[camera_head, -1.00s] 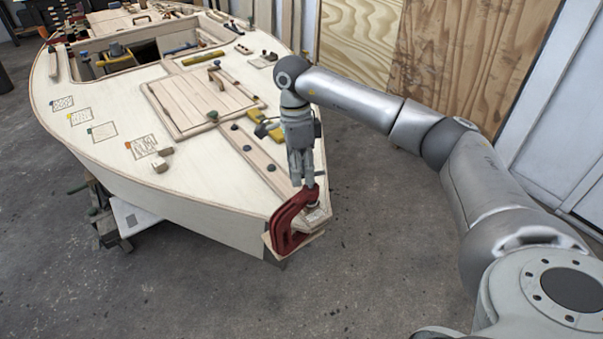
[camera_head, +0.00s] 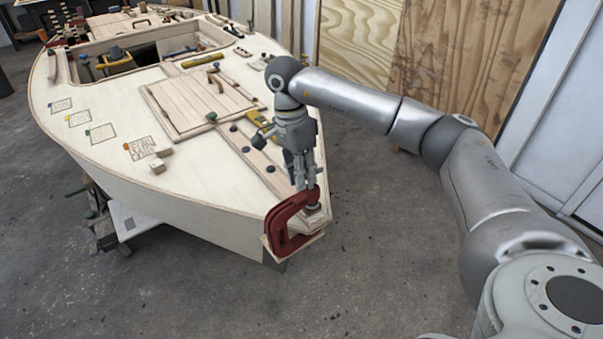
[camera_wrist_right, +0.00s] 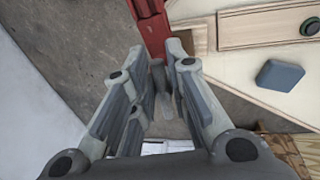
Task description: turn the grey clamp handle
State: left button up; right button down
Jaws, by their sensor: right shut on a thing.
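A red C-clamp (camera_head: 281,228) sits on the pointed near end of the pale wooden hull (camera_head: 190,205). My right gripper (camera_head: 306,182) points down at the top of the clamp, and its fingers are closed in there. In the right wrist view the red clamp (camera_wrist_right: 152,28) runs away from the fingertips. The grey handle (camera_wrist_right: 162,88) lies between the two fingers of my right gripper (camera_wrist_right: 164,62), which is shut on it. The fingers mostly hide the handle in the head view. My left gripper is not in view.
A wooden hatch (camera_head: 200,103), a yellow-handled tool (camera_head: 262,119) and small blocks (camera_head: 158,164) lie on the deck. In the right wrist view a blue-grey block (camera_wrist_right: 280,75) is on the deck. Plywood sheets (camera_head: 455,60) stand behind. The concrete floor (camera_head: 390,240) right of the hull is clear.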

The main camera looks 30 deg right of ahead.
jog(key=shift+f, duration=0.1)
jog(key=c, duration=1.4)
grip_release()
jog(key=shift+d, duration=0.1)
jog(key=r, duration=0.4)
jog(key=w+r, duration=0.1)
jog(key=r, duration=0.3)
jog(key=w+r, duration=0.1)
jog(key=r, duration=0.3)
jog(key=shift+w+a, duration=0.1)
jog(key=shift+a, duration=0.25)
jog(key=shift+f, duration=0.1)
